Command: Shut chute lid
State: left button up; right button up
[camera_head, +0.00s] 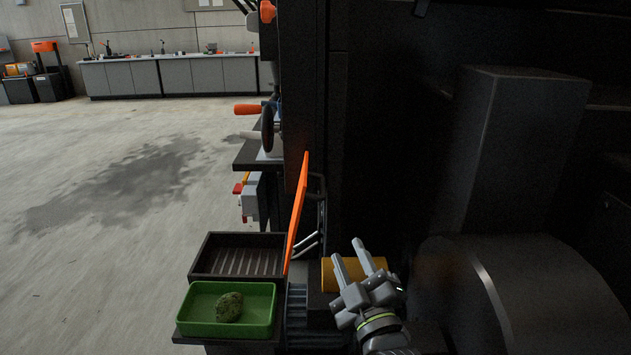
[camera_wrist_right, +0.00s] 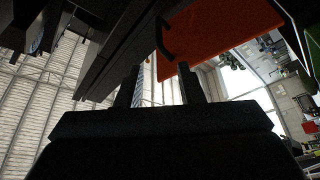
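The chute lid (camera_head: 297,212) is an orange panel seen nearly edge-on in the head view, standing up steeply with a slight tilt. In the right wrist view the orange lid (camera_wrist_right: 225,35) fills the upper middle, with a dark curved handle (camera_wrist_right: 165,42) at its left edge. My right gripper (camera_head: 348,250) is to the right of the lid and apart from it. Its two fingers are spread with nothing between them; they also show in the right wrist view (camera_wrist_right: 160,86). My left gripper is not in view.
A yellow cylinder (camera_head: 375,268) lies just behind my right gripper. A green tray (camera_head: 190,325) holding a mossy lump (camera_head: 229,307) and a dark slatted tray (camera_head: 212,240) sit left of the lid. Dark machinery (camera_head: 525,130) fills the right side. Open floor lies left.

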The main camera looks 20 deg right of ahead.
jog(key=p, duration=0.2)
send_near(323, 188)
jog(key=w, duration=0.2)
jog(key=x, duration=0.6)
jog(key=shift+w+b, duration=0.25)
jog(key=shift+b, duration=0.15)
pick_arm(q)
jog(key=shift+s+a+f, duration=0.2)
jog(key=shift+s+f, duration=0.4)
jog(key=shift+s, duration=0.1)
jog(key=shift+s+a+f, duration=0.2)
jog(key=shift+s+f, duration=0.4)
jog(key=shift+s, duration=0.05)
pick_arm(e)
jog(key=shift+w+r, duration=0.15)
jog(key=shift+w, duration=0.55)
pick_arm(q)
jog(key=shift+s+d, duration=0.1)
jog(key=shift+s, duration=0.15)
pick_arm(e)
grip_shut()
